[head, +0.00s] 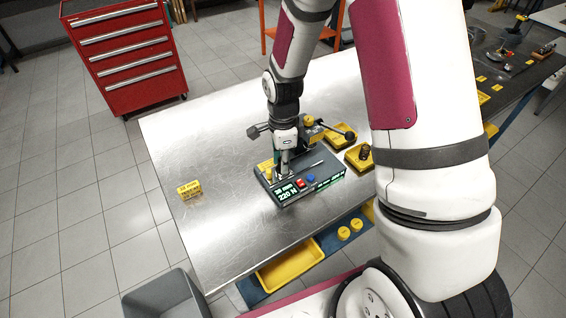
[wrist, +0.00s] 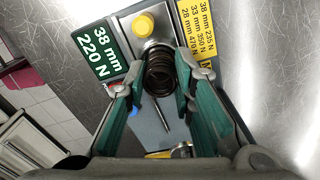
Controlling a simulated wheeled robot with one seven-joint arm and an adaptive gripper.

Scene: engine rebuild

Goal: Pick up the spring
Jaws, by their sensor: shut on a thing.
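The spring (wrist: 159,74) is a dark coil standing between my fingers in the wrist view, below a yellow round knob (wrist: 143,25). My gripper (wrist: 157,84) is shut on the spring, one green-padded finger on each side. In the head view my gripper (head: 283,162) points down over the spring tester (head: 300,184), a grey box with a red and a blue button. The arm and fingers hide the spring there. The tester's green display (wrist: 98,50) reads 38 mm, 220 N. I cannot tell whether the spring touches the tester's plate.
A small yellow sign (head: 189,189) stands on the left of the metal table (head: 225,240). The table's left side is mostly clear.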

